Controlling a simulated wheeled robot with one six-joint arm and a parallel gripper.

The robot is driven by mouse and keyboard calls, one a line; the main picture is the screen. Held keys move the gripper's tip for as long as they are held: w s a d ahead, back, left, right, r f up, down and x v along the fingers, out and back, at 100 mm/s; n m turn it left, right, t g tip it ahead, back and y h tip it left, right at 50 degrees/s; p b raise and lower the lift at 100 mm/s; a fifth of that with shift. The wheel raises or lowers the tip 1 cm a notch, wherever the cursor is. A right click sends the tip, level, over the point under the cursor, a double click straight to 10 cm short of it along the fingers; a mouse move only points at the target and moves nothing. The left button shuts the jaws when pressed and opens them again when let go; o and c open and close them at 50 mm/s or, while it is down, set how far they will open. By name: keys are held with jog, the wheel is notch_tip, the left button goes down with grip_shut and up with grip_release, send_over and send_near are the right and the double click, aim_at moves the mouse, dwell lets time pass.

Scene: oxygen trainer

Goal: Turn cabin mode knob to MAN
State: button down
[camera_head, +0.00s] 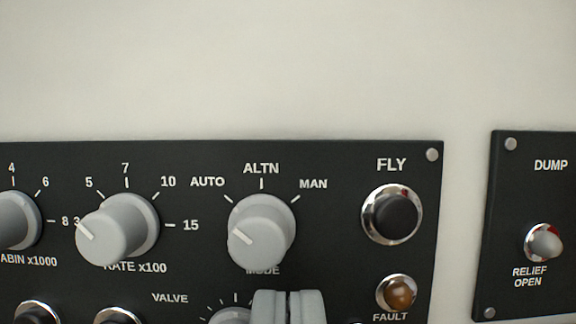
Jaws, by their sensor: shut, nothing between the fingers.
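The cabin mode knob (262,230) is a grey round knob on the black panel, with AUTO, ALTN and MAN printed around its top and MODE below it. The white pointer line on its face slants to the upper left, toward the AUTO side. The MAN label (313,184) is at the knob's upper right. My gripper (288,305) shows at the bottom edge, below and slightly right of the knob. Its two pale fingers are together and empty, apart from the knob in the picture. The fingers hide part of the panel below.
A RATE knob (118,228) stands to the left, with another knob (15,220) at the left edge. A black FLY button (391,215) and an amber FAULT light (397,292) are at the right. A VALVE dial (230,317) is below. A separate DUMP panel (510,220) stands farther right.

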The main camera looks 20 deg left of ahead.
jog(key=shift+w+a, duration=0.1)
jog(key=shift+w, duration=0.2)
jog(key=shift+a+r, duration=0.1)
jog(key=shift+r, duration=0.15)
dwell(0.6)
jog(key=shift+s+a, duration=0.15)
jog(key=shift+a, duration=0.15)
jog(key=shift+a, duration=0.35)
jog(key=shift+s+a, duration=0.15)
jog(key=shift+a, duration=0.05)
dwell(0.6)
jog(key=shift+f, duration=0.1)
